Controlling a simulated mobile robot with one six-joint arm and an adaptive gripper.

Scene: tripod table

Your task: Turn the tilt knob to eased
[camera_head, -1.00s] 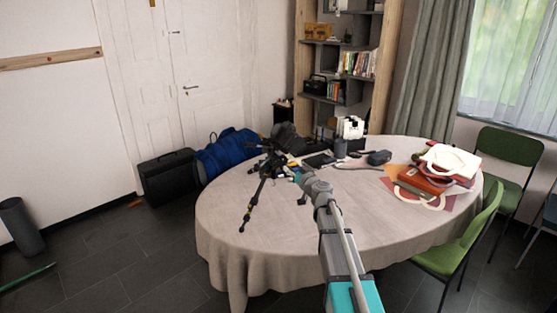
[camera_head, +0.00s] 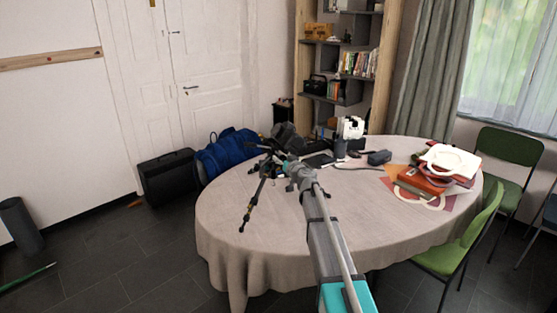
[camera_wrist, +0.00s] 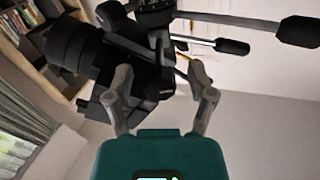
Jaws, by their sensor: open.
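A black tripod (camera_head: 256,200) stands on the round table (camera_head: 225,215), left of its middle, with its legs spread. Its head shows close up in the wrist view with a black camera and lens (camera_wrist: 82,45). Two handles with black grips stick out to the right, a shorter one (camera_wrist: 232,46) and a longer one (camera_wrist: 300,31). I cannot tell which part is the tilt knob. My gripper (camera_wrist: 160,74) is open, its fingers on either side of dark parts of the head and camera. Contact cannot be told. In the head view my gripper (camera_head: 280,164) overlaps the tripod head.
A blue bag (camera_head: 229,152) and a black case (camera_head: 167,177) are behind the table on the left. A pile of books and folders (camera_head: 437,173) lies on the table's right side. A dark grey device (camera_head: 379,157) lies at the back. The table's front is clear.

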